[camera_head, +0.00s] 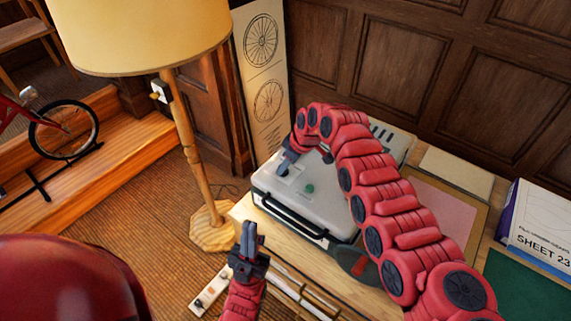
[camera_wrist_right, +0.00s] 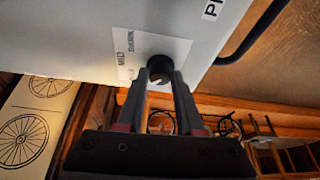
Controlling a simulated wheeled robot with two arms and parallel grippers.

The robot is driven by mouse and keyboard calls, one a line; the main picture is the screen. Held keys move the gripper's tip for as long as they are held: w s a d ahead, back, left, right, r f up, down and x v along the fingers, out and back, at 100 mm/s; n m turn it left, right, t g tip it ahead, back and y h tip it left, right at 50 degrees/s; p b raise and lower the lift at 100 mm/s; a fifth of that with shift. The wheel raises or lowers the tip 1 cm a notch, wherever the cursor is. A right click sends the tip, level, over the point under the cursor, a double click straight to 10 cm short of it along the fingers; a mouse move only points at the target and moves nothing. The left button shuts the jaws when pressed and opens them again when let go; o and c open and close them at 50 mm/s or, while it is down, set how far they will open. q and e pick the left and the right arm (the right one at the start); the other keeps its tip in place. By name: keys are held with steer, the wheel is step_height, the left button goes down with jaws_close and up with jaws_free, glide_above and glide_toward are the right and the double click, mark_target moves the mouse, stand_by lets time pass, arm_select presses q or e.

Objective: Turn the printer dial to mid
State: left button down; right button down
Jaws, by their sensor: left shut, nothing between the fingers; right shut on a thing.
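The printer (camera_head: 265,186) is a pale grey box with a dark front handle on the wooden table. Its dial (camera_wrist_right: 160,67) is a black round knob on a white label plate (camera_wrist_right: 126,42) in the right wrist view. The plate carries words that look like "MID" and "DARK", with another partly hidden. My right gripper (camera_head: 284,167) reaches down to the printer's top left, and its fingers (camera_wrist_right: 161,83) are shut on the dial. The dial's pointer direction is not clear. My left gripper (camera_head: 249,233) is shut and empty, in front of the printer.
A yellow-shaded lamp (camera_head: 150,35) stands left of the table. A "SHEET 23" box (camera_head: 540,225) and a pink sheet (camera_head: 437,208) lie to the right. A power strip (camera_head: 210,291) is on the floor.

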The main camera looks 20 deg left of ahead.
steer(key=shift+m, duration=0.3)
steer(key=shift+m+t, duration=0.3)
steer(key=shift+m, duration=0.2)
steer(key=shift+s+a+f+m+t, duration=0.15)
steer(key=shift+m+t, duration=0.15)
steer(key=shift+m, duration=0.5)
steer(key=m+t+h+b, duration=0.1)
steer(key=m+b, duration=0.2)
steer(key=shift+s+b, duration=0.1)
steer(key=shift+b, duration=0.3)
steer(key=shift+s+a+m+t+h+b, duration=0.1)
steer(key=shift+m+t+h+b, duration=0.4)
steer(key=shift+m+b, duration=1.2)
steer(key=c, duration=0.6)
jaws_free()
steer(key=shift+o, duration=0.2)
